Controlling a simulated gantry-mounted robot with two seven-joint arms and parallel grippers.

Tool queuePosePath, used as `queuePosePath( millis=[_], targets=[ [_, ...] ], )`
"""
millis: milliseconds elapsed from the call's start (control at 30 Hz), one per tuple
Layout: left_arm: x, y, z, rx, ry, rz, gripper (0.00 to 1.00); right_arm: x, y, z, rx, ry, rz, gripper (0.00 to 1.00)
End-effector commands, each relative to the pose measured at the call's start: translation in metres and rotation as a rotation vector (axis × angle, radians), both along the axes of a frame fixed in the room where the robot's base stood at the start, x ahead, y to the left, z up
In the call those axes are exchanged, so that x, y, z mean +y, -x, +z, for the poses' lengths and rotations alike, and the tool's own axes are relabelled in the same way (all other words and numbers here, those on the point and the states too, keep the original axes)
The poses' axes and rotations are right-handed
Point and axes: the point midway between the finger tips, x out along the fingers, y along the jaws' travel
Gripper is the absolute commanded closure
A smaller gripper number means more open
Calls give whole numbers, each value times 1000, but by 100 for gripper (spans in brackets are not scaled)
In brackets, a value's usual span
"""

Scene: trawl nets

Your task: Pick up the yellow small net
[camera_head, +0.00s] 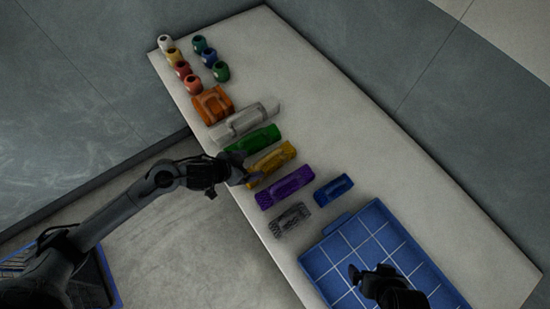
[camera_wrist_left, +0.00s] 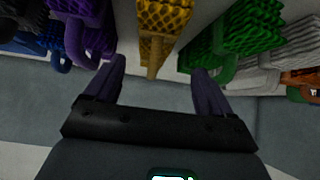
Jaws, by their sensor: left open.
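The yellow small net (camera_head: 271,163) lies on the white table between a green net (camera_head: 252,140) and a purple net (camera_head: 285,187). My left gripper (camera_head: 248,179) is at the near end of the yellow net, by the table's edge. In the left wrist view the gripper (camera_wrist_left: 158,80) is open, and the yellow net (camera_wrist_left: 164,20) with its narrow handle lies beyond and between the fingertips, apart from them. My right gripper (camera_head: 372,274) is over the blue tray; I cannot tell its opening.
A white net (camera_head: 244,122) and an orange net (camera_head: 212,105) lie farther back, with several coloured jars behind. A grey net (camera_head: 290,219) and a small blue net (camera_head: 333,189) lie near the blue tray (camera_head: 345,217). The table's right side is clear.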

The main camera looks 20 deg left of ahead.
Motion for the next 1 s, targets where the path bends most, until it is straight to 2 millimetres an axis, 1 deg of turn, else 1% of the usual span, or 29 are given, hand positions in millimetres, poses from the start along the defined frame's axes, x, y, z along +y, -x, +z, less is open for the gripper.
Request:
queuePosePath(
  millis=[33, 200, 467, 700, 800, 1000],
  targets=[
    [-4, -5, -7, -1, 2, 0, 17, 1, 2, -6, 5, -2, 0, 0],
    [-12, -18, -21, -1, 2, 1, 17, 3, 3, -11, 10, -9, -4, 0],
    [-18, -26, -30, -1, 1, 0, 17, 3, 1, -14, 5, -12, -7, 0],
    [-35, -44, -49, 0, 1, 1, 17, 3, 1, -23, 3, -10, -6, 0],
    [-38, -50, -56, -1, 1, 0, 17, 2, 0, -25, 2, -8, -5, 0],
    [-42, -54, -60, -1, 1, 0, 17, 0, 0, -26, 2, 0, 0, 0]
  ],
)
